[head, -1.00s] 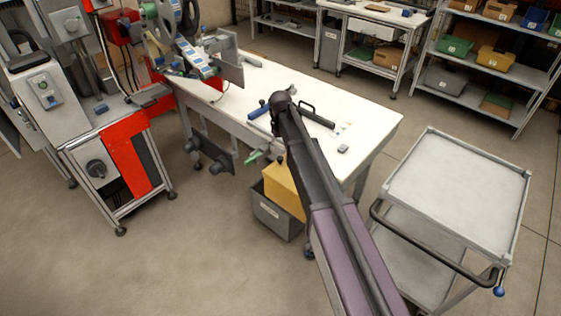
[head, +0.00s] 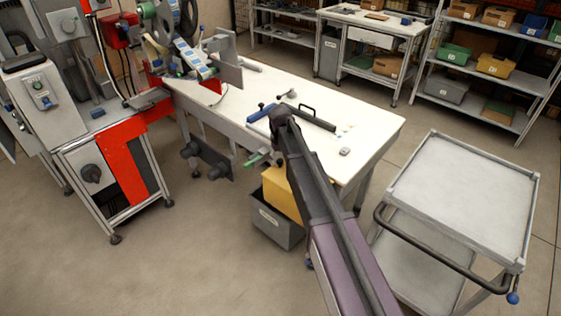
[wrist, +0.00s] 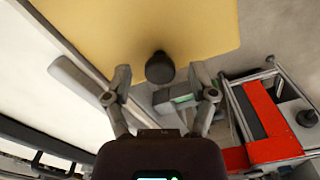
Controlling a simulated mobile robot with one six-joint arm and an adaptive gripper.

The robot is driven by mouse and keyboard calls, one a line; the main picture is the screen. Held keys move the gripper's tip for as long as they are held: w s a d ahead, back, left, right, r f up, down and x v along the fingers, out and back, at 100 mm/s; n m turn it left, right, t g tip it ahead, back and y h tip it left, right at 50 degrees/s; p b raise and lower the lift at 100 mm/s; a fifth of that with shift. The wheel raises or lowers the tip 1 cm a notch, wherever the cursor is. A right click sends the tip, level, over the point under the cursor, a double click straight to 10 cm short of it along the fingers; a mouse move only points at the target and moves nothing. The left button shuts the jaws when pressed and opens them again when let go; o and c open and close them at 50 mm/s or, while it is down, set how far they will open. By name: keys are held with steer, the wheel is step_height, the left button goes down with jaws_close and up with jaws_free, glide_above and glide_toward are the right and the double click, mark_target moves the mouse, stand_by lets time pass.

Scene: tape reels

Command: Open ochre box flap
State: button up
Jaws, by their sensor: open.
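The ochre box (head: 282,194) shows beside my arm in the head view, at the front of the white bench and just above a grey bin. In the wrist view a flat ochre panel (wrist: 140,25) fills the top. A round dark knob (wrist: 160,67) stands out at its lower edge. My gripper (wrist: 163,78) is open, with one finger on each side of the knob and clear space between finger and knob. I cannot tell how far the fingertips are from the panel. In the head view my arm hides part of the box, and my gripper is not clearly visible.
The white bench (head: 255,95) stands behind the box. The grey bin (head: 275,222) sits below it. A grey trolley (head: 460,190) stands at the right, a red and grey machine (head: 125,165) at the left. Open floor lies in front.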

jaws_close()
steer(key=shift+a+r, duration=0.1)
steer(key=shift+r, duration=0.05)
